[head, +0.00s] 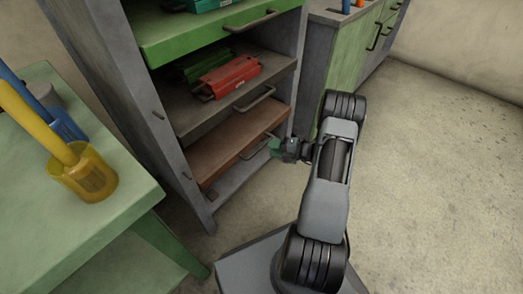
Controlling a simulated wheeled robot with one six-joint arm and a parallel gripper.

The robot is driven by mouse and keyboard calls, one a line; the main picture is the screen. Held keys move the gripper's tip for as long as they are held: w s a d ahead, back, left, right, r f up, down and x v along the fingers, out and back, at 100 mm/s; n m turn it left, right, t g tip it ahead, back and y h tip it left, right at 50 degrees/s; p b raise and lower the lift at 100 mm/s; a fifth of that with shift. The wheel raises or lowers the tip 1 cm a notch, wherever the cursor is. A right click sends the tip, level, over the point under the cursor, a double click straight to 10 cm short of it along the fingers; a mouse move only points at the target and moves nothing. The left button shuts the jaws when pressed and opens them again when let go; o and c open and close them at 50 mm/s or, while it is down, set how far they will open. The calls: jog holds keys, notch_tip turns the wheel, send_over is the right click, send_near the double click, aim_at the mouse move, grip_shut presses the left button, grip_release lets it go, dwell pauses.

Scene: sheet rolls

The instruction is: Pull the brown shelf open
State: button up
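The brown shelf (235,136) is the lowest board showing in the grey rack (158,114). Its front edge carries a dark metal handle (257,148). My gripper (275,148) is at the right part of this handle, close to it or touching it. I cannot tell whether the fingers are around the handle. The fingers are small and partly merged with the handle, so their opening does not show.
Above it, a grey shelf (185,119) holds red (228,77) and green toolboxes. A green shelf (190,38) is higher. A green table (122,192) with a yellow cup (92,180) stands left. Green cabinets (352,45) stand behind. The floor at right is clear.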

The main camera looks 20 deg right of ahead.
aim_at(261, 147)
jog(key=shift+b+x, duration=0.8)
jog(key=shift+x, duration=2.05)
grip_shut()
